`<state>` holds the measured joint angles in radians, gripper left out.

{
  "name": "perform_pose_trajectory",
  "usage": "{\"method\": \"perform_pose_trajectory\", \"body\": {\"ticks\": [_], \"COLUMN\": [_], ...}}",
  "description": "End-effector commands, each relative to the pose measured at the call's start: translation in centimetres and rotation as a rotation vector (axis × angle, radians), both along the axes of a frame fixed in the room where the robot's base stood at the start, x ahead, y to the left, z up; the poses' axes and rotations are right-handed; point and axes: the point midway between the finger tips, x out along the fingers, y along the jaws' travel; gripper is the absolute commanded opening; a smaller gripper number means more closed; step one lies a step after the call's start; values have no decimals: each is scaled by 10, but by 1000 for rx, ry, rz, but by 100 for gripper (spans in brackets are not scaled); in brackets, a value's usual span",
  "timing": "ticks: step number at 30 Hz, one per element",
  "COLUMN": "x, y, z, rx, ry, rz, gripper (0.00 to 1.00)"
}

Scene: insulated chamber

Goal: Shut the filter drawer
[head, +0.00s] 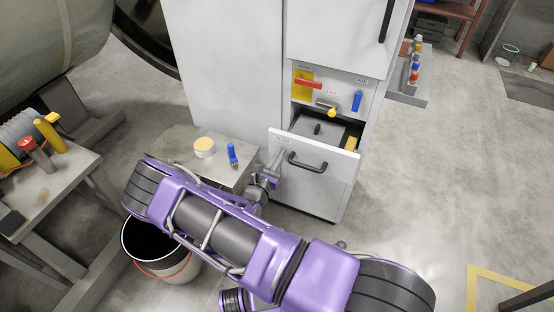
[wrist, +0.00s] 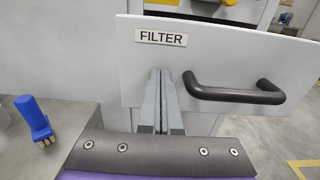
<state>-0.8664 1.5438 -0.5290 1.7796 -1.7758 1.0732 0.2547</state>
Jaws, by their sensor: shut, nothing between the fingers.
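The filter drawer (head: 319,173) is pulled out of the grey-white cabinet in the head view, with its inside showing from above. Its front carries a black handle (head: 307,163). In the wrist view the drawer front (wrist: 225,60) bears a FILTER label (wrist: 161,38), with the handle (wrist: 237,93) to the right. My gripper (wrist: 161,75) is shut and empty, upright in front of the panel just below the label and left of the handle. It also shows at the drawer's left side in the head view (head: 278,158). I cannot tell whether the fingertips touch the panel.
A low table (head: 178,145) left of the drawer holds a round yellow-white tub (head: 204,147) and a blue-handled brush (head: 232,154). Red, yellow and blue controls sit above the drawer.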

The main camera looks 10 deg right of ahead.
Motion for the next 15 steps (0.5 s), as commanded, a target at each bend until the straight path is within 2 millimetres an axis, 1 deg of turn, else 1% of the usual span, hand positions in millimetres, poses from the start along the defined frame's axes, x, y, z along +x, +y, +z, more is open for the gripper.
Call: {"method": "perform_pose_trajectory", "body": {"ticks": [4,12,15], "x": [22,73,87], "y": [-17,-54,-65], "z": [-2,-3,-2], "rx": [0,1,0], "ry": [-1,-2,-1], "rz": [-3,-2,-2], "gripper": [0,0,0]}}
